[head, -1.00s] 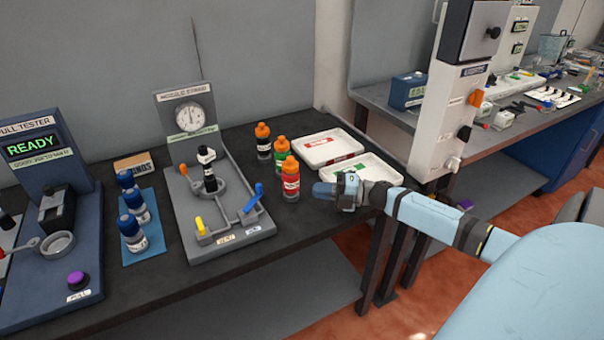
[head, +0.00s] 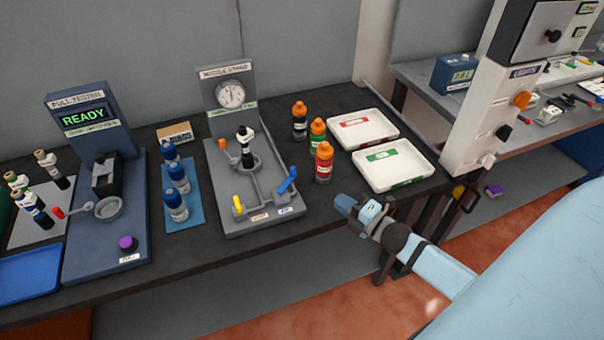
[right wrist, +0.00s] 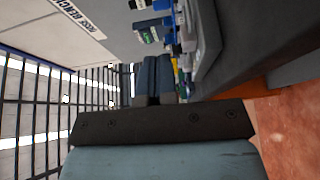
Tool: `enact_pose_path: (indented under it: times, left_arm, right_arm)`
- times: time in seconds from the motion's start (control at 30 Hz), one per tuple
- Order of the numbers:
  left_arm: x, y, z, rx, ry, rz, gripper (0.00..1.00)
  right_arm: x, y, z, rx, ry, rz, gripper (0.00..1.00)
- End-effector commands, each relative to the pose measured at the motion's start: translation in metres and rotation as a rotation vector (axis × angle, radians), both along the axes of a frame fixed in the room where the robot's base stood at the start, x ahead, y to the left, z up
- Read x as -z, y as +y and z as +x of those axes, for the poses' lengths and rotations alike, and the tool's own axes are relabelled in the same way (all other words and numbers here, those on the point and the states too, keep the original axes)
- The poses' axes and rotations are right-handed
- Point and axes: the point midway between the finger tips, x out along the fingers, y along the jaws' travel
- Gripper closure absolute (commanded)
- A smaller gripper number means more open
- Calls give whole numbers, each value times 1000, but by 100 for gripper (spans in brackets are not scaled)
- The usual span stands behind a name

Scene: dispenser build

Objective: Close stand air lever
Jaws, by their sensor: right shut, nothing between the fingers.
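The nozzle stand (head: 262,222) is a grey plate with a round gauge (head: 230,94) on its back panel and a black nozzle (head: 246,150) upright in its middle. A blue lever (head: 287,180) sits at its front right, tilted up to the right. A yellow lever (head: 238,205) sits at its front left. Two small labels lie below them; I cannot read for sure which marks air. My right gripper (head: 343,207) is shut and empty, in front of the table edge, right of the stand and apart from it. Its fingers also show in the right wrist view (right wrist: 153,78). My left gripper is not in view.
Bottles with orange caps (head: 324,160) stand between the stand and two white trays (head: 395,165). Blue-capped bottles (head: 175,190) stand on a blue mat left of the stand. The pull tester (head: 105,200) is further left. A white post (head: 487,110) rises at the right.

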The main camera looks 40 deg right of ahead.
Motion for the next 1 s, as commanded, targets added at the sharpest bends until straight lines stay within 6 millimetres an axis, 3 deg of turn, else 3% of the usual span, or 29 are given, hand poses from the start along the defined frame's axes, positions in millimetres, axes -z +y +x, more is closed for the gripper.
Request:
enact_pose_path:
  times: [0.23,0.7,1.0]
  left_arm:
    - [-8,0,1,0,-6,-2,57]
    - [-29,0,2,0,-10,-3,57]
    - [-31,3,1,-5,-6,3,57]
  right_arm:
    - [-2,3,16,-1,-3,1,100]
    - [-3,26,109,-1,-2,0,100]
    - [-1,33,135,-2,-1,1,100]
